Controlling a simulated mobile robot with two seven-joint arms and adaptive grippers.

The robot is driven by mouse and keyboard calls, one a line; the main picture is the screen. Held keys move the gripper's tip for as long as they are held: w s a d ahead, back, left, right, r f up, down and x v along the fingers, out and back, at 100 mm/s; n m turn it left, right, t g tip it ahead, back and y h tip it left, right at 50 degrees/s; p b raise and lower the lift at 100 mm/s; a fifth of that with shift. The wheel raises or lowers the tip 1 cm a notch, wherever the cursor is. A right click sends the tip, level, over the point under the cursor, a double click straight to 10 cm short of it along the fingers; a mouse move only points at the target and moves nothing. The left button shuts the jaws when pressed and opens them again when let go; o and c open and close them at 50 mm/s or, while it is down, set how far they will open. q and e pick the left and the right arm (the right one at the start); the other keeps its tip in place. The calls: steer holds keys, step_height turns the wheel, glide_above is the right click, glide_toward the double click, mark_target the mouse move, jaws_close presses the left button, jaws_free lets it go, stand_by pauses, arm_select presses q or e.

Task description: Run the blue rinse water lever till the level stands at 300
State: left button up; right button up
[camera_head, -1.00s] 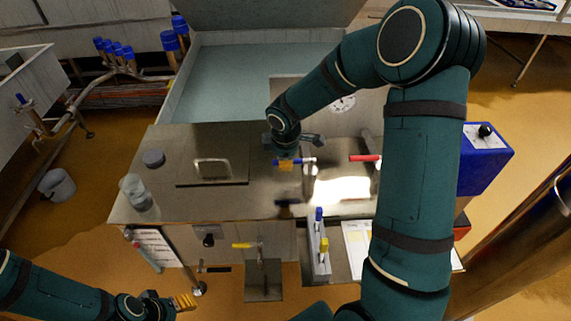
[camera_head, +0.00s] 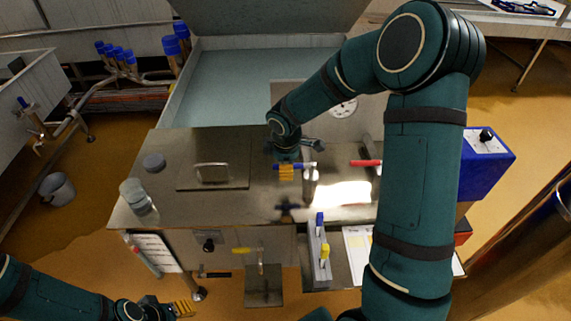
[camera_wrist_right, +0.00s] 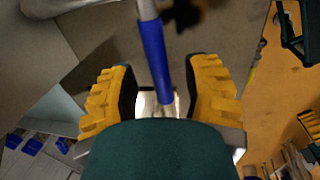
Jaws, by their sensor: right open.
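The blue lever (camera_head: 293,165) lies on the steel counter beside a metal post. In the right wrist view the blue lever (camera_wrist_right: 153,55) runs lengthwise between my open yellow fingers, with a gap on both sides. My right gripper (camera_head: 286,172) is at the lever's left part in the head view; it shows close up in the wrist view (camera_wrist_right: 160,85). A white round dial (camera_head: 343,107) is behind, partly covered by my right arm; its reading is too small to tell. My left gripper (camera_head: 181,308) is low at the left, away from the lever.
A red lever (camera_head: 366,162) is to the right of the blue one. A yellow lever (camera_head: 243,250) is on the front. A glass jar (camera_head: 138,197) stands at the counter's left edge. A blue box (camera_head: 486,158) is at the right. The open vat (camera_head: 235,85) lies behind.

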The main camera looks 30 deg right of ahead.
step_height(320, 180, up, 12)
steer(key=s+a, duration=0.1)
steer(key=s, duration=0.1)
steer(key=shift+f, duration=0.15)
stand_by(3.0)
